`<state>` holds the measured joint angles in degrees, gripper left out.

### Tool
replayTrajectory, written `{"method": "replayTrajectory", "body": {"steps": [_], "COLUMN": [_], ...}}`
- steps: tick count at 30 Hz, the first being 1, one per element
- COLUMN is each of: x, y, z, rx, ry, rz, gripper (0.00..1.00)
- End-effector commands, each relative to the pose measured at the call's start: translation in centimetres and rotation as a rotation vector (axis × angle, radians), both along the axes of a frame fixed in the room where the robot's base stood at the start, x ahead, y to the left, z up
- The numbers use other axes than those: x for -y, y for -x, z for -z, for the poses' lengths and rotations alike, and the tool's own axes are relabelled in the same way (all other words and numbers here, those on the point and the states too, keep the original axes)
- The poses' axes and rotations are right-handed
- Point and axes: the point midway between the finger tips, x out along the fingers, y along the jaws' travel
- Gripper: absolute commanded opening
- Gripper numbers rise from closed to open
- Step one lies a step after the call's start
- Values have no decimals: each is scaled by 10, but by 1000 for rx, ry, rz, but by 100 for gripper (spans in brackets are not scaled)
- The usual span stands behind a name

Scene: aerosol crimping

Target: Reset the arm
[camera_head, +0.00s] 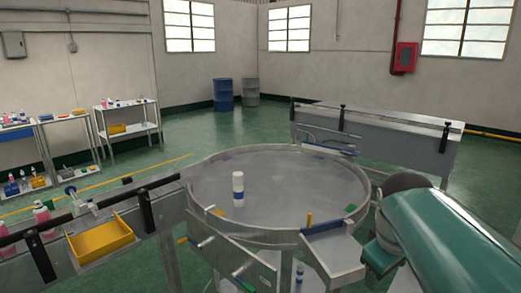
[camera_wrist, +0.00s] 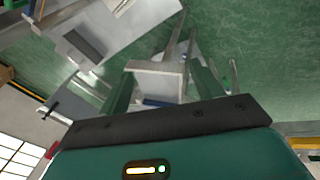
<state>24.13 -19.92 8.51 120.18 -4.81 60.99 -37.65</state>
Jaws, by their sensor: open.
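My gripper (camera_wrist: 164,84) shows in the wrist view with its two green fingers apart and nothing between them. Beyond the fingers are a pale box-shaped metal part and some metal bars, with green floor around them. In the head view my green arm reaches in at the lower right, beside the round metal table (camera_head: 285,195). My gripper's fingertips cannot be made out there.
A conveyor with a yellow tray (camera_head: 100,238) and pink bottles (camera_head: 42,214) runs along the left. A metal-sided conveyor (camera_head: 375,142) stands behind the round table. Shelves with bottles (camera_head: 128,118) and blue and grey drums (camera_head: 223,95) are farther back. Open green floor lies between.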

Motion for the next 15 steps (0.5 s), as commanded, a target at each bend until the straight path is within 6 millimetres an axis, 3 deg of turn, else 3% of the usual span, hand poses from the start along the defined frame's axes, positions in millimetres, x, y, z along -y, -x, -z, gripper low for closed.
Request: {"method": "replayTrajectory", "body": {"steps": [1,6,12,15], "x": [-18,-63,-100,-109], "y": [11,44,78,87], "z": [3,18,42,49], "rx": [36,144,229,246], "ry": [-23,-134,-287,-334], "rz": [26,150,274,312], "gripper": [65,65,65,65]}}
